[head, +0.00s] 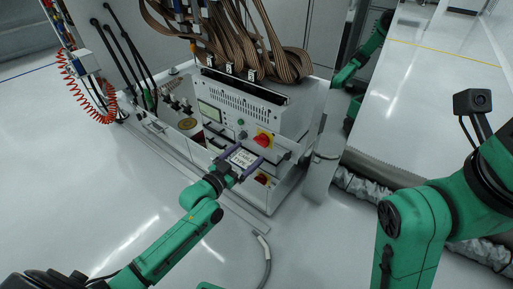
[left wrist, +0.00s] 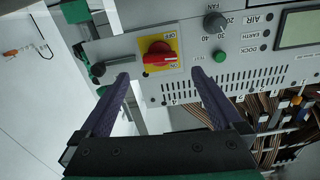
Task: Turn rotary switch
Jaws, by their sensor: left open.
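The rotary switch (head: 264,138) is a red knob on a yellow plate, on the front panel of the white test unit. It also shows in the left wrist view (left wrist: 158,60), with ON and OFF lettering on its plate. My left gripper (head: 250,154) is in front of the panel, just below the switch in the head view. Its two purple fingers are spread and empty. In the left wrist view my left gripper (left wrist: 159,75) has one fingertip to each side of the switch, and neither appears to touch it. My right gripper is out of view.
A second red switch (head: 262,180) sits lower on the unit. Beside the main switch are a green button (left wrist: 220,56) and a black FAN knob (left wrist: 214,22). Brown ribbon cables (head: 225,35) hang above. A grey cable (head: 265,262) lies on the open floor in front.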

